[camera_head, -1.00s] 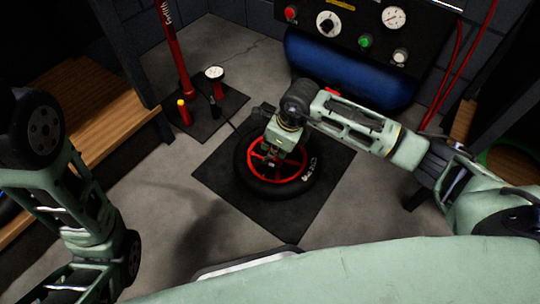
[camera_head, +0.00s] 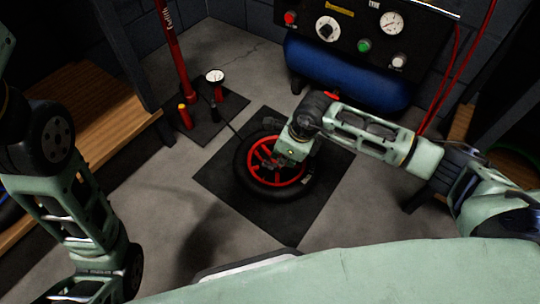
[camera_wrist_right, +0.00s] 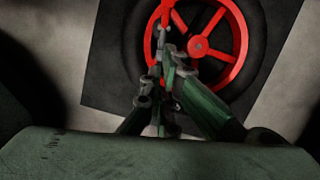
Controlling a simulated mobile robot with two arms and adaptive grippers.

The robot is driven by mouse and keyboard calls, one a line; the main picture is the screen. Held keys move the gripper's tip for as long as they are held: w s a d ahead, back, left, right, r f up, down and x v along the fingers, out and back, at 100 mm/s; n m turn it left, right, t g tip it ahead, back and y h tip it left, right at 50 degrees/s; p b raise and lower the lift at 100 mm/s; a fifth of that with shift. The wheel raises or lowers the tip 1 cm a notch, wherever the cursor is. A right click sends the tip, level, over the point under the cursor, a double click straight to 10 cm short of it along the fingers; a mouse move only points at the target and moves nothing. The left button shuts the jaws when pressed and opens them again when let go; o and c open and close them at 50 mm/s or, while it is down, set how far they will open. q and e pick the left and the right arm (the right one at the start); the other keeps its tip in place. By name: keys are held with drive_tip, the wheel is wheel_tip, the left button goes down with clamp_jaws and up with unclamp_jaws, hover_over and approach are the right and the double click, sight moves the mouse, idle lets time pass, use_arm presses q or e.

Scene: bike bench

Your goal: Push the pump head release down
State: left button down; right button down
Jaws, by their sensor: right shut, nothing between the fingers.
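The wheel (camera_head: 246,182), with a black tyre and red spokes, lies flat on a dark mat. It also shows in the right wrist view (camera_wrist_right: 259,52). My right gripper (camera_head: 279,164) is over the wheel, pointing down. In the right wrist view its fingers (camera_wrist_right: 165,42) are together and empty, in front of the left part of the red rim. I cannot make out the pump head or its release; the gripper and wrist cover part of the wheel. My left arm is at the left edge, and its gripper is out of the picture.
The red floor pump (camera_head: 175,55) stands on a small mat at the back left, beside a gauge (camera_head: 214,76). A dark hose runs towards the wheel. A blue compressor tank (camera_head: 345,78) is behind. A wooden bench (camera_head: 105,125) is at left. Floor around the mat (camera_head: 285,225) is clear.

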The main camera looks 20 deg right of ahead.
drive_tip(key=shift+f, duration=0.1)
drive_tip(key=v, duration=1.2)
